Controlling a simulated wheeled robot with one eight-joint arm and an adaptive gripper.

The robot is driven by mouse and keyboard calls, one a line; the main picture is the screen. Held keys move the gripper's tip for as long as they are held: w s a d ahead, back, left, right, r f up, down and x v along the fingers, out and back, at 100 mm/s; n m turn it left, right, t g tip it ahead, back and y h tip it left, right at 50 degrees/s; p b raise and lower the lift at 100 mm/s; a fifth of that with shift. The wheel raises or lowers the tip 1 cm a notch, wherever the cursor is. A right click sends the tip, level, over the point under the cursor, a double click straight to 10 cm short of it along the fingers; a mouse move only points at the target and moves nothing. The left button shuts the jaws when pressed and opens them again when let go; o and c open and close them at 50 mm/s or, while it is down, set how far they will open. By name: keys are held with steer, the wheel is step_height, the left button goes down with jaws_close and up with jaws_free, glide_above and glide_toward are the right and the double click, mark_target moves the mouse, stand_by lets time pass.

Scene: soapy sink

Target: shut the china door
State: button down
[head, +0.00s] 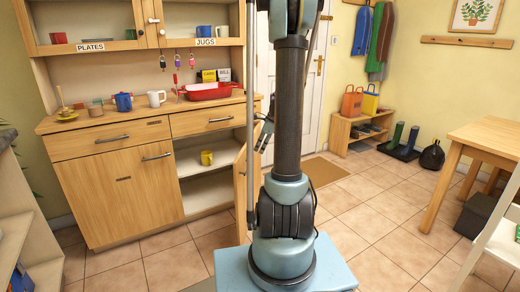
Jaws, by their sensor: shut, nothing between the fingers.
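The wooden dresser (110,135) stands at the left in the head view. Its lower right door (241,190) stands open, swung out toward me; I take it as the china door, though no label is readable on it. My arm's column hides part of it. Behind the door, the open compartment shows a shelf with a yellow mug (206,158). My gripper (264,137) is dark and small, partly hidden behind the column, near the top of the open door. It looks shut and empty. I cannot tell whether it touches the door.
The dresser's lower left door (125,195) and both drawers are closed. A red dish (208,91), mugs and a blue pot (123,102) stand on the worktop. Tiled floor (170,262) in front is clear.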

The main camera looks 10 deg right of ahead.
steer(key=shift+w+a+f, duration=0.45)
steer(key=shift+a+f, duration=0.55)
steer(key=shift+f, duration=0.1)
steer(key=shift+w+a+f, duration=0.5)
steer(key=shift+a+f, duration=0.45)
steer(key=shift+f, duration=0.15)
steer(key=shift+w+a+f, duration=0.45)
steer(key=shift+a+f, duration=0.55)
steer(key=shift+f, duration=0.1)
